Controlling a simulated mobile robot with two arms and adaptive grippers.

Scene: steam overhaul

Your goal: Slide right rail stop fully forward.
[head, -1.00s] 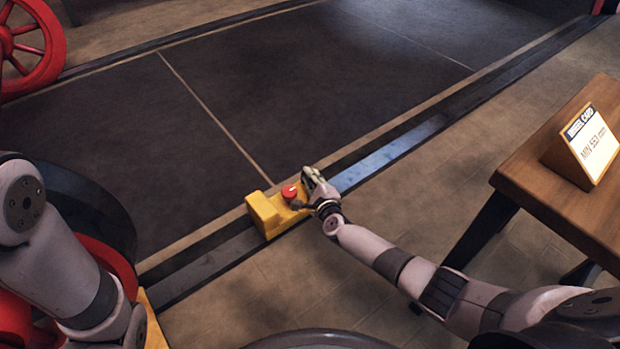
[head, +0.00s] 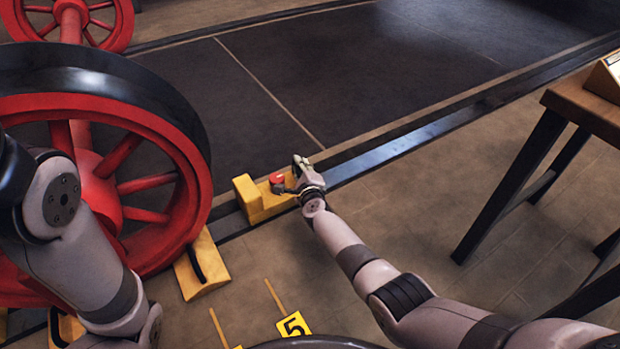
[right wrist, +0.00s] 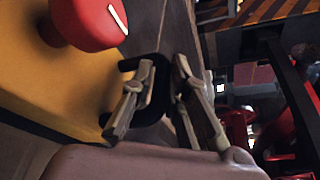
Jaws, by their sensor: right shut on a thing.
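The right rail stop (head: 248,200) is a yellow block with a raised end and a red knob (head: 277,179). It sits on the dark steel rail (head: 390,150), with a gap between it and the red wheel to its left. My right gripper (head: 300,166) is at the stop's right end, shut on its black handle. In the right wrist view the fingers (right wrist: 158,100) flank the dark handle (right wrist: 152,68), beside the yellow body (right wrist: 50,75) and red knob (right wrist: 88,22). My left arm shows at left; its gripper is out of view.
A large red spoked wheel (head: 148,215) with a dark rim stands on the rail at left. A yellow wedge (head: 203,268) with a black handle lies by it. A yellow "5" marker (head: 293,325) is on the floor. A wooden table (head: 590,108) stands at right.

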